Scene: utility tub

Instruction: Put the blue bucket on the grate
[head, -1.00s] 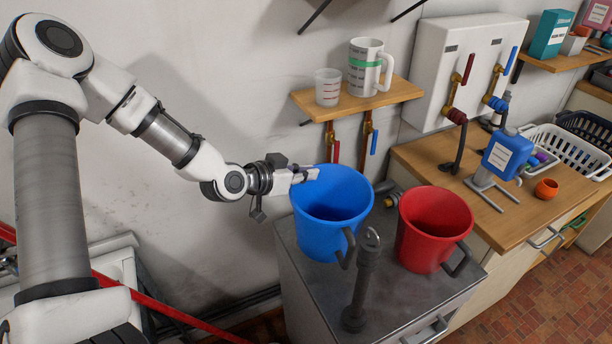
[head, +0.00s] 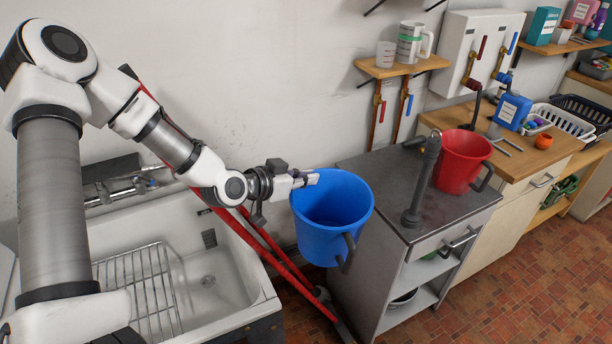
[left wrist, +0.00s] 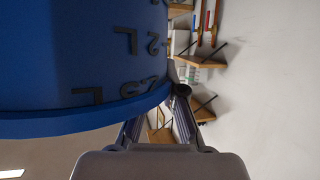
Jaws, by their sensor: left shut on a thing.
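The blue bucket (head: 330,222) hangs upright in the air, left of the grey cabinet, in the head view. My left gripper (head: 306,180) is shut on its rim at the left side. In the left wrist view the bucket (left wrist: 80,60) fills the upper left with its volume marks, and its rim lies at the gripper (left wrist: 160,125). The wire grate (head: 140,290) lies over the left part of the white utility tub (head: 262,288), to the left of and below the bucket. My arm hides part of the tub. My right gripper is in neither view.
A grey cabinet (head: 370,180) with a dark upright post (head: 422,180) and a red bucket (head: 460,162) stands right of the blue bucket. A tap (head: 125,190) is on the wall behind the tub. Red legs (head: 285,260) stand between tub and cabinet.

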